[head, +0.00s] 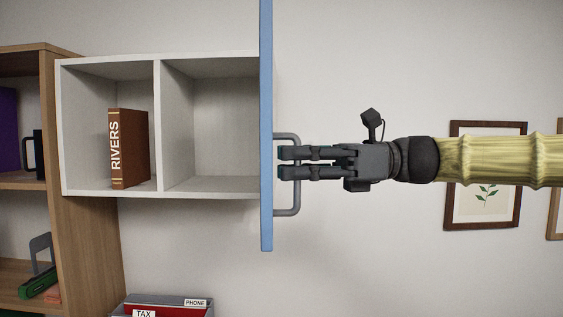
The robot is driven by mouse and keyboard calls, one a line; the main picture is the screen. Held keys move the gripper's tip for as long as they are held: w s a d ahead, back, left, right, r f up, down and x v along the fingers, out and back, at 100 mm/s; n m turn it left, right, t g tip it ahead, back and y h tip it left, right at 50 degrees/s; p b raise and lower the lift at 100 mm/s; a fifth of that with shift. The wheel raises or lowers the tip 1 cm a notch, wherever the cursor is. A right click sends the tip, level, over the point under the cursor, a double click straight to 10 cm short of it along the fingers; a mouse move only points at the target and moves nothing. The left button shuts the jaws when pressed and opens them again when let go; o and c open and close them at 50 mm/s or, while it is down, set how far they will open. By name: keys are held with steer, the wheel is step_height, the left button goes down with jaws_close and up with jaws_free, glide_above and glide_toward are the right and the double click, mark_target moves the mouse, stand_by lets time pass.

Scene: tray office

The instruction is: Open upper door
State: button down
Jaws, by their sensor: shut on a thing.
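The upper door is a blue panel (266,60) seen edge-on at the right side of a white wall cabinet (160,195). It stands swung out, so the cabinet's two compartments show. A grey bar handle (287,212) is on the door's right face. My gripper (284,163) comes in from the right and is shut on the handle, its fingers across the upright bar. The fingertips hide the bar's middle.
A brown RIVERS book (130,148) stands in the cabinet's left compartment. A wooden shelf (75,240) is at the left. A tray with labelled folders (165,304) sits below. Framed pictures (483,215) hang on the wall behind my arm.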

steer(key=c, duration=1.8)
jaws_free()
steer(key=v, duration=1.2)
steer(key=shift+d, duration=0.15)
